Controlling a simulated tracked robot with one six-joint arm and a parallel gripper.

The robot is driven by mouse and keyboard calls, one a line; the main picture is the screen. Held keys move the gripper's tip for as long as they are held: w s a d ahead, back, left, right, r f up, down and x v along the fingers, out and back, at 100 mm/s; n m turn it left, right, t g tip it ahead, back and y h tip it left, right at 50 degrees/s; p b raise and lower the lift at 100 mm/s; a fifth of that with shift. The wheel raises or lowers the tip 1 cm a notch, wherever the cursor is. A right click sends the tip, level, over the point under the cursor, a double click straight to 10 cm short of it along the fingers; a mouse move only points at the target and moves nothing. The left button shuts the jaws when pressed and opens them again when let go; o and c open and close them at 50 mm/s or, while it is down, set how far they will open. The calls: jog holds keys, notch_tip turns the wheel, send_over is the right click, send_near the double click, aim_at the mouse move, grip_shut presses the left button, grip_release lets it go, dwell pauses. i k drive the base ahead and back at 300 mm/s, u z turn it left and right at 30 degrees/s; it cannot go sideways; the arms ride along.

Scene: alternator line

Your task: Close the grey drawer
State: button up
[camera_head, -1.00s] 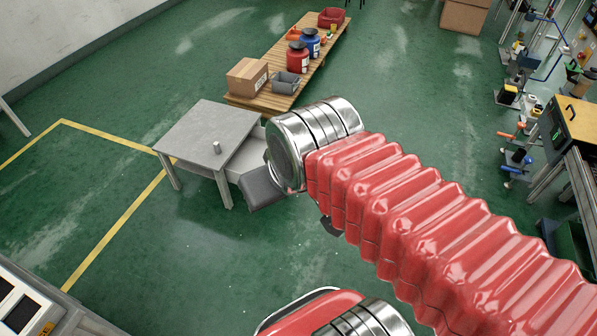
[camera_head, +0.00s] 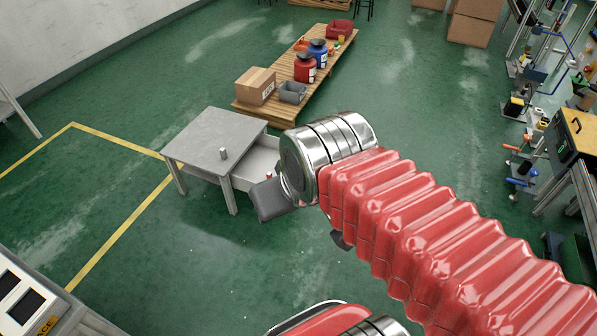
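The grey table (camera_head: 214,132) stands left of the middle, with a small metal cylinder on top. Its drawer (camera_head: 252,164) is pulled out on the right side, and its pale inside shows. A small red thing sits in the drawer. My arm's steel wrist covers the drawer's right part.
A low wooden platform (camera_head: 325,68) behind the table holds a cardboard box (camera_head: 255,86), a grey bin (camera_head: 293,92), and red and blue containers. A cluttered workstation stands at the right. The green floor left of and in front of the table is clear.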

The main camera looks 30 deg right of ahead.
aim_at(262, 157)
jog(key=z, duration=0.6)
jog(key=i, duration=1.85)
jog(key=u, duration=0.45)
